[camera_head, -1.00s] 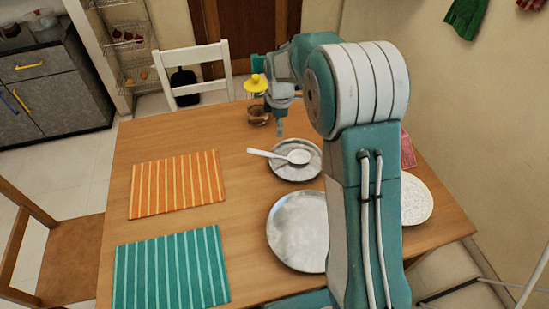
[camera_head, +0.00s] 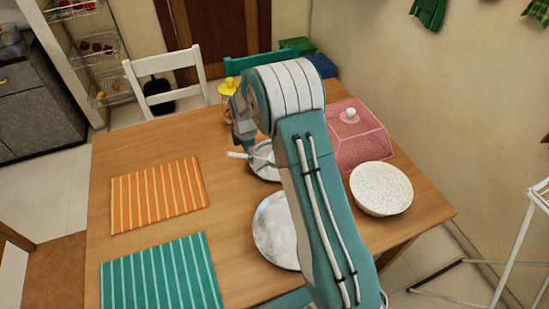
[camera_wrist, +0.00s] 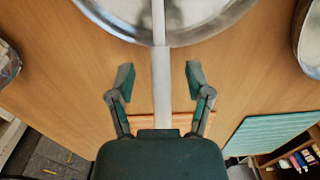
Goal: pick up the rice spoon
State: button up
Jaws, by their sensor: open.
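The white rice spoon (camera_head: 238,155) lies across a small grey metal plate (camera_head: 265,174), with its handle sticking out over the left rim. In the wrist view the spoon's handle (camera_wrist: 161,85) runs straight up the middle and crosses the rim of the plate (camera_wrist: 95,14). My gripper (camera_wrist: 159,77) is open, with one finger on each side of the handle and a visible gap to both. In the head view my gripper (camera_head: 245,141) is low over the handle and partly hidden by my arm. The spoon's bowl is mostly hidden by my arm there.
A larger metal plate (camera_head: 272,230) lies nearer, partly behind my arm. A white speckled bowl (camera_head: 381,190) and a pink cover (camera_head: 355,138) stand on the right. Orange (camera_head: 158,195) and teal (camera_head: 160,278) striped mats lie on the left. A yellow-topped item (camera_head: 229,87) stands behind.

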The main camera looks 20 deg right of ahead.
notch_tip(320, 180, down, 2)
jog(key=shift+f, duration=0.1)
grip_shut()
jog(key=shift+r, duration=0.65)
jog(key=r, duration=0.2)
jog(key=shift+s+d+r, duration=0.1)
jog(key=shift+s+r, duration=0.1)
jog(key=shift+r, duration=0.1)
jog(key=s+d+r, duration=0.2)
jog(key=s+r, duration=0.7)
jog(key=s, duration=0.4)
jog(key=shift+s, duration=0.25)
jog(key=shift+r, duration=0.1)
